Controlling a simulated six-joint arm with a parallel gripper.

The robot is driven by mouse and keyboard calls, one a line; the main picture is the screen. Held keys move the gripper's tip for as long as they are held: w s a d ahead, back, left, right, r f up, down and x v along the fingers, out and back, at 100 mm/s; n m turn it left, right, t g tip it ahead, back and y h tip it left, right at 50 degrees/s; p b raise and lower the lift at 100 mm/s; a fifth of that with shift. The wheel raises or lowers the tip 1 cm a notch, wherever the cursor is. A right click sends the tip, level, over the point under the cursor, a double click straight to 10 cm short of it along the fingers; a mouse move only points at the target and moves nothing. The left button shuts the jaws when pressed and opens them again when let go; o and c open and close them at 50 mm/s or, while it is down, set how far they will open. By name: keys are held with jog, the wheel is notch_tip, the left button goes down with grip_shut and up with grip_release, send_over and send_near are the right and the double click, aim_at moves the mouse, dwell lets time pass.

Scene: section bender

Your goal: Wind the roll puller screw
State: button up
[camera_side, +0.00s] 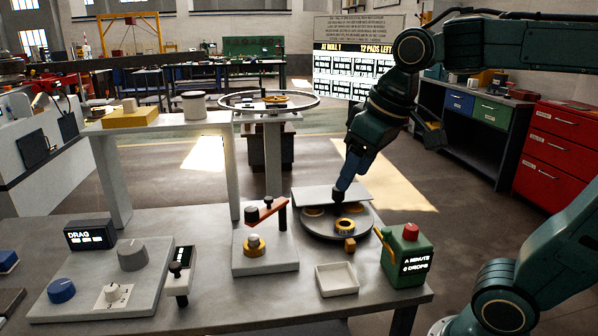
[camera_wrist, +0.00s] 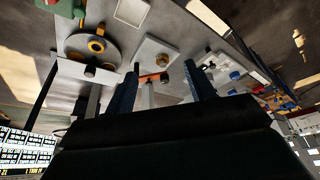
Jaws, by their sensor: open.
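A crank with an orange arm (camera_side: 266,211) and black knobs stands on a grey block (camera_side: 264,262), near the middle of the bench in the side view. A brass collar with a pale knob (camera_side: 254,246) sits on the same block. The orange arm also shows in the wrist view (camera_wrist: 153,78), between my fingers but beyond them. Which part is the puller screw I cannot tell for certain. My gripper (camera_side: 338,197) points down above the round plate, right of the crank and apart from it. Its two fingers are spread and empty in the wrist view.
A round plate (camera_side: 365,231) with brass rings lies under a flat grey panel (camera_side: 317,194). A white tray (camera_side: 337,280) and a green can with a red cap (camera_side: 410,250) stand at the bench's front right. A knob panel (camera_side: 85,297) and lever (camera_side: 179,273) are left.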

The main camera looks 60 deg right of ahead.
jog(key=w+r+g, duration=0.1)
jog(key=w+r, duration=0.1)
jog(key=w, duration=0.6)
jog(key=g, duration=0.3)
send_over(251, 209)
notch_tip(251, 209, down, 6)
jog(key=shift+f, duration=0.1)
jog(key=shift+f, duration=0.15)
notch_tip(251, 209, down, 14)
jog(key=shift+r, duration=0.2)
jog(key=c, duration=1)
